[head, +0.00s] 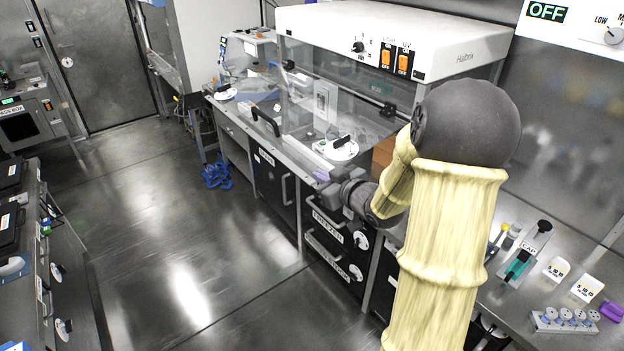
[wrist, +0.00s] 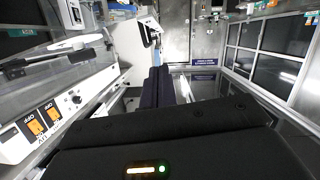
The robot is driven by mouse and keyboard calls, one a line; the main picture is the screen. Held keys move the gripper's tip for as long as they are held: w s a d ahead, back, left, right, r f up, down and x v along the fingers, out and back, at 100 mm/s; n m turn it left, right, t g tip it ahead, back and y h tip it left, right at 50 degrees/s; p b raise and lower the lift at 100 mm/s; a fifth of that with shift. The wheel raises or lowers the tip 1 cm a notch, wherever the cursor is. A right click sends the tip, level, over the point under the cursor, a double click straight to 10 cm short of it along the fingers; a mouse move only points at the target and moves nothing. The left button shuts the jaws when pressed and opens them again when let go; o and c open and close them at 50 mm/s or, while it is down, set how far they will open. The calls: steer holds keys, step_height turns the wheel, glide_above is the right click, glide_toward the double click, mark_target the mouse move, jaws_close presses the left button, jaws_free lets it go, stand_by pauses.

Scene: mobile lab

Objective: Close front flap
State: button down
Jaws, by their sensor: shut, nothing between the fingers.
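The hood (head: 400,36) has a white top with orange switches, and it also shows tilted at the left of the wrist view (wrist: 22,142). Its clear front flap (head: 345,97) has black hinges along its upper edge. The flap is see-through, so its exact angle is hard to tell. A black handle (head: 265,120) stands near the front left of the hood. My gripper (head: 325,196) is in front of the bench edge, below and to the right of that handle. Its dark fingers (wrist: 158,84) are together and empty in the wrist view, apart from the flap.
A white round device (head: 337,149) sits on the bench near my gripper. Drawers and a cabinet with handles (head: 283,188) line the bench front. A blue item (head: 216,175) lies on the floor.

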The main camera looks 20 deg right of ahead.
steer(key=p, duration=0.2)
glide_above(312, 183)
steer(key=s+a, duration=0.1)
steer(key=s, duration=0.1)
steer(key=f, duration=0.1)
steer(key=shift+w+d+f+p, duration=0.15)
steer(key=shift+f+p, duration=0.4)
steer(key=shift+f, duration=1.6)
steer(key=shift+f, duration=0.15)
